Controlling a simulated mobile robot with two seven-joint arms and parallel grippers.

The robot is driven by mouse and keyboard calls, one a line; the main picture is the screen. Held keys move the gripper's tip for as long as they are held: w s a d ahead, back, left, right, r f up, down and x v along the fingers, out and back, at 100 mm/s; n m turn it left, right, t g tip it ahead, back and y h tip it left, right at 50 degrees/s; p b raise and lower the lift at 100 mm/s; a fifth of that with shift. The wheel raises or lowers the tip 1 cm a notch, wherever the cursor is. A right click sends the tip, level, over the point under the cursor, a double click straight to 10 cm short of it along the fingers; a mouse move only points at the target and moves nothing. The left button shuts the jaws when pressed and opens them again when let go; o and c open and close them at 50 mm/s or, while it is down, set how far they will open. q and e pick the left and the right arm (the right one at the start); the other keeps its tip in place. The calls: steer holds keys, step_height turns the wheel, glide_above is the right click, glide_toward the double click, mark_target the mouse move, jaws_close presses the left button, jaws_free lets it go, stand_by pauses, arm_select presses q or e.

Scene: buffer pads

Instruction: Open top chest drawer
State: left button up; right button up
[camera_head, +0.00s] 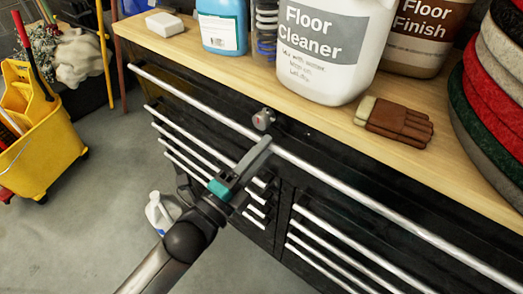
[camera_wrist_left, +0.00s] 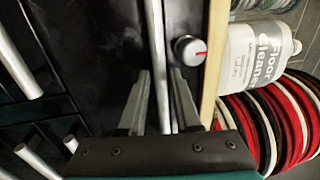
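The chest has black drawer fronts under a wooden top. Its top drawer (camera_head: 330,140) is wide and looks shut, with a long silver bar handle (camera_head: 350,187) across it. In the left wrist view the bar handle (camera_wrist_left: 157,55) runs between the fingers of my left gripper (camera_wrist_left: 162,78). The fingers are apart, one on each side of the bar; whether either touches it I cannot tell. In the head view the left gripper (camera_head: 262,148) reaches the handle just below a round grey knob (camera_head: 264,119). The knob, with a red mark, also shows in the left wrist view (camera_wrist_left: 189,50). My right gripper is in neither view.
On the wooden top (camera_head: 190,45) stand a floor cleaner jug (camera_head: 325,55), a blue container (camera_head: 222,25), brown gloves (camera_head: 396,122) and stacked round pads (camera_head: 490,110). Lower drawers with bar handles (camera_head: 340,245) lie below. A yellow mop bucket (camera_head: 40,140) stands on the floor at left.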

arm_select(q)
jaws_close()
stand_by(1.0)
